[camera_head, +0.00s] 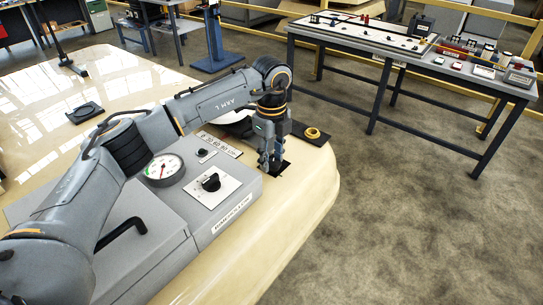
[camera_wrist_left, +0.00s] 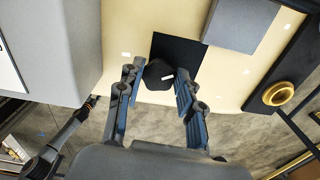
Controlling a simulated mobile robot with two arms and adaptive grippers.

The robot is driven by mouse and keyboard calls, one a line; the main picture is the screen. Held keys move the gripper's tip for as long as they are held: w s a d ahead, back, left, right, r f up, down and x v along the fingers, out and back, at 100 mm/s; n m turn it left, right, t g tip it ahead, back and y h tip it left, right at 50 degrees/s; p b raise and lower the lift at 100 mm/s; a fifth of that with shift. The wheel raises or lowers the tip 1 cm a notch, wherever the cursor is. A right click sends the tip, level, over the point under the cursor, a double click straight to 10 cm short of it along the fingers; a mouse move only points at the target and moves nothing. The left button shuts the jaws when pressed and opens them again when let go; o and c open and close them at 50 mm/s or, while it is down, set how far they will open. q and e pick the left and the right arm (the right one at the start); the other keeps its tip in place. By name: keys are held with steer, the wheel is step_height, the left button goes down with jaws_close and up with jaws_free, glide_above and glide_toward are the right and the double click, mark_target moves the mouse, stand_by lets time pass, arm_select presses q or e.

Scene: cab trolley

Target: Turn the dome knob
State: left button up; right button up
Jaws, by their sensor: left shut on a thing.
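The dome knob (camera_wrist_left: 157,74) is a dark rounded knob with a white mark, on a black square plate (camera_wrist_left: 190,50) in the left wrist view. My left gripper (camera_wrist_left: 154,80) has its two fingers on either side of the knob and is shut on it. In the head view my left gripper (camera_head: 270,166) points down at the black plate (camera_head: 282,170) beside the grey console, and its fingers hide the knob.
The grey console (camera_head: 165,240) carries a gauge (camera_head: 164,169), a black rotary switch (camera_head: 211,182) and a black handle (camera_head: 120,231). A yellow ring (camera_head: 312,133) sits on a dark pad behind the gripper. A workbench (camera_head: 400,48) stands at the right. The cream surface in front is clear.

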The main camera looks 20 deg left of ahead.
mark_target(271, 161)
arm_select(q)
steer(key=o, duration=1.2)
steer(key=shift+c, duration=0.2)
step_height(271, 161, up, 12)
